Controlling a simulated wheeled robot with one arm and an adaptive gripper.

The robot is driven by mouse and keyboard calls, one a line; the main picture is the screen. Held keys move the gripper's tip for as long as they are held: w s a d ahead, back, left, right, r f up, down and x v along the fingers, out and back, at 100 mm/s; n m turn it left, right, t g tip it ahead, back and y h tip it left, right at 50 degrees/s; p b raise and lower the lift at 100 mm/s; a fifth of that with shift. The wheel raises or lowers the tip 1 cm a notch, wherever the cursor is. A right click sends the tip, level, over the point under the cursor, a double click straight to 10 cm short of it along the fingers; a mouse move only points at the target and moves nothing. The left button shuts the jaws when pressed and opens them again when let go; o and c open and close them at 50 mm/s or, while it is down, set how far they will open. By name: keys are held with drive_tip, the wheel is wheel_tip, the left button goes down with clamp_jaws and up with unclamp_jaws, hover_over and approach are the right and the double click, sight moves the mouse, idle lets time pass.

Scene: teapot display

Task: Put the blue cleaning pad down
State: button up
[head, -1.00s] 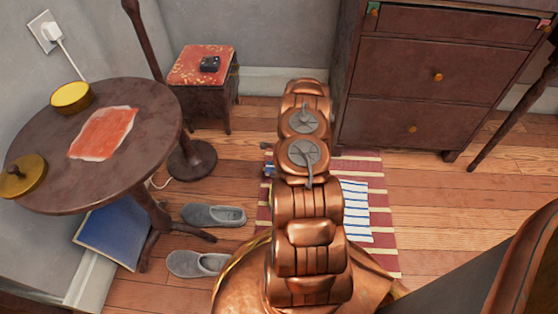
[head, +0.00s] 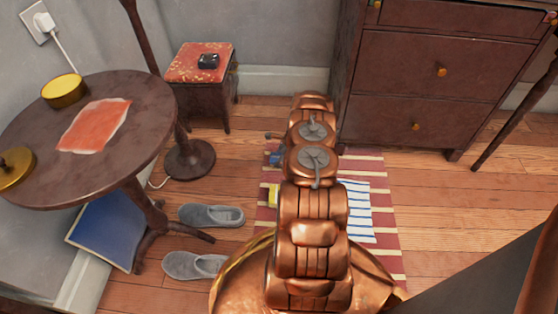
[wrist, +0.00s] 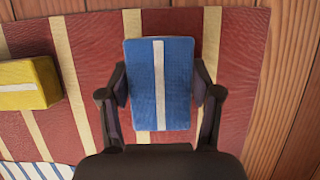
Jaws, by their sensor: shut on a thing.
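The blue cleaning pad (wrist: 178,85) is a blue block with a white stripe down its middle, seen in the wrist view. My gripper (wrist: 161,88) is shut on it, one finger on each side. The pad is over the red and cream striped rug (wrist: 235,75); whether it touches the rug I cannot tell. In the head view, only a small blue part of the pad (head: 275,158) shows left of my arm, which hides the rest.
A yellow block with a pale stripe (wrist: 30,88) lies on the rug left of the pad. A white cloth with blue stripes (head: 358,212) lies nearer. Grey slippers (head: 212,215), a round table (head: 130,150) and a drawer cabinet (head: 430,75) stand around the rug.

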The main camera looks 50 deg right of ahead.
drive_tip(key=shift+f, duration=0.55)
drive_tip(key=shift+f, duration=0.1)
drive_tip(key=shift+f, duration=0.1)
drive_tip(key=o, duration=1)
drive_tip(key=p+v, duration=0.5)
drive_tip(key=v, duration=0.7)
drive_tip(key=shift+a, duration=0.1)
